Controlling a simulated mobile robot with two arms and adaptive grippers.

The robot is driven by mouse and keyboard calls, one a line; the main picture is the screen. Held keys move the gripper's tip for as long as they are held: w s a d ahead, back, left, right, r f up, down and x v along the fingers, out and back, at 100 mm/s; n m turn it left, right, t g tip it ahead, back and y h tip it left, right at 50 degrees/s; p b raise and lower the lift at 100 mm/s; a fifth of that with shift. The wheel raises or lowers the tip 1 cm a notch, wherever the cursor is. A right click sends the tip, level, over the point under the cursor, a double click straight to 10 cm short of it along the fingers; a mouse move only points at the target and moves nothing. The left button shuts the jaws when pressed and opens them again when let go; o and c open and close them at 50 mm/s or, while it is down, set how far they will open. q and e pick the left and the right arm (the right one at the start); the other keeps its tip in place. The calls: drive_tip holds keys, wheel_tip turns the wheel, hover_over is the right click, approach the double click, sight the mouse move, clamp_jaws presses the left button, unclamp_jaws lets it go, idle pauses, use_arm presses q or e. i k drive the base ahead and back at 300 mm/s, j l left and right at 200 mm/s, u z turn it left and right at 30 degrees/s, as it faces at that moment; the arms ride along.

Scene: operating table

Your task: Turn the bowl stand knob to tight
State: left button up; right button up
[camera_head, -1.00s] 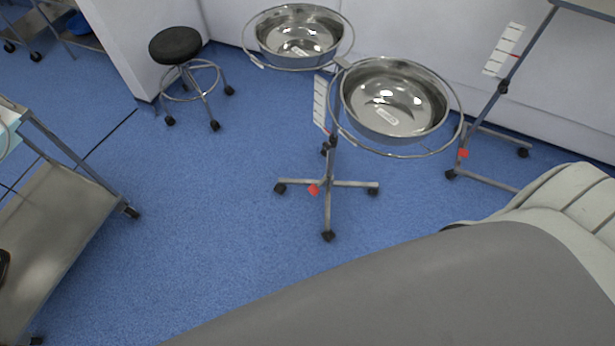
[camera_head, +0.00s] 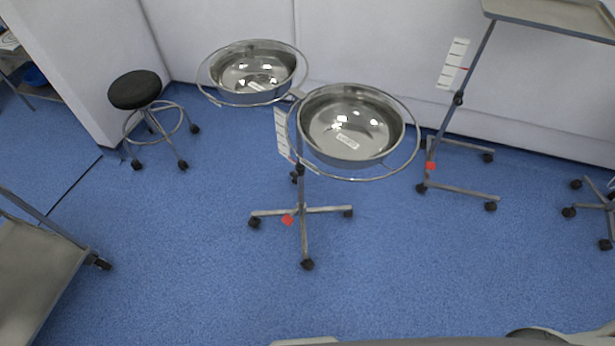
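The bowl stand (camera_head: 304,236) stands upright on the blue floor near the middle of the view. It carries two steel bowls in ring holders, one at the left (camera_head: 252,72) and one at the right (camera_head: 350,126). A dark knob (camera_head: 300,169) sits on its pole below the right bowl, beside a white scale strip (camera_head: 282,134). The knob is small, and I cannot tell its setting. A red marker (camera_head: 287,220) is near the base. Neither of my grippers is in view.
A black-topped stool (camera_head: 135,89) stands at the left and a grey cart (camera_head: 40,275) at the lower left. A tray stand (camera_head: 461,191) with its own scale and red marker is at the right. A wheeled base (camera_head: 605,207) stands at the right edge. Floor before the bowl stand is clear.

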sight(294, 175)
drive_tip(key=i+j+z, duration=0.1)
drive_tip(key=j, duration=0.25)
drive_tip(key=i+j+z, duration=0.1)
drive_tip(key=j, duration=0.25)
drive_tip(key=i+j+z, duration=0.1)
drive_tip(key=j, duration=0.3)
drive_tip(key=i+j, duration=0.2)
drive_tip(key=j, duration=0.15)
drive_tip(key=i+j+z, duration=0.15)
drive_tip(key=j, duration=0.25)
drive_tip(key=k+l, duration=0.05)
